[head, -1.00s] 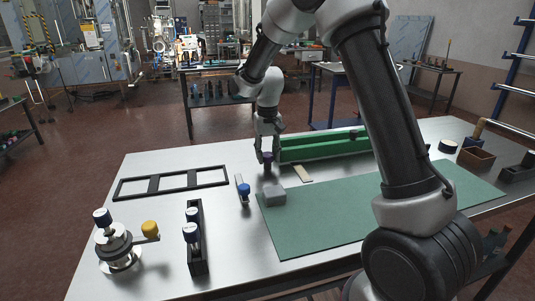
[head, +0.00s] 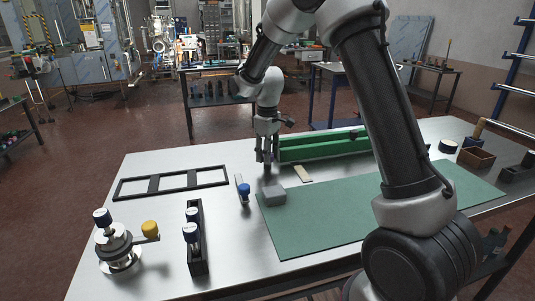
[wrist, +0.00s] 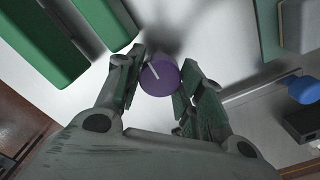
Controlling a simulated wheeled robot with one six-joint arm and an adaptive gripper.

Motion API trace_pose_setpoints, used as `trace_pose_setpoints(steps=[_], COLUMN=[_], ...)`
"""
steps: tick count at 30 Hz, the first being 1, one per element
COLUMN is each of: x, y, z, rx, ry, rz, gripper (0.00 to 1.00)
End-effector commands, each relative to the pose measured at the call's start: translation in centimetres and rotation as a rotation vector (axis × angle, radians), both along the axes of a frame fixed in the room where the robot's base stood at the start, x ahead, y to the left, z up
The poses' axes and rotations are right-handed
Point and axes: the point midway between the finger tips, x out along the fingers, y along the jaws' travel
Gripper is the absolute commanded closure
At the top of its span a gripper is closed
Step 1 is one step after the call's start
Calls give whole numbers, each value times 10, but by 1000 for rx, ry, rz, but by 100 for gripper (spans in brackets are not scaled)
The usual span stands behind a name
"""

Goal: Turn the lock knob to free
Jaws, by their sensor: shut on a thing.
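A round purple knob (wrist: 158,82) with a white pointer line sits between my fingers in the wrist view. The line slants, from the knob's middle toward its left rim. My gripper (wrist: 163,86) is shut on the knob, with a finger on either side. What the knob is mounted on is hidden.
Long green rails (head: 325,147) stand close to the right of my gripper. A grey block (head: 274,196) lies on the green mat (head: 330,215) in front.

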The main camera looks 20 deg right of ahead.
Motion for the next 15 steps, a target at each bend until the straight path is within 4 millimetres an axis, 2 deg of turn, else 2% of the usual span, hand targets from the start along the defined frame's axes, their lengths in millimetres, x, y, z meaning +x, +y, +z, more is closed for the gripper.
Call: trace_pose_setpoints(steps=[15], x=[1], y=[0], z=[1], rx=[0], ry=[-3], rz=[47], gripper=[86])
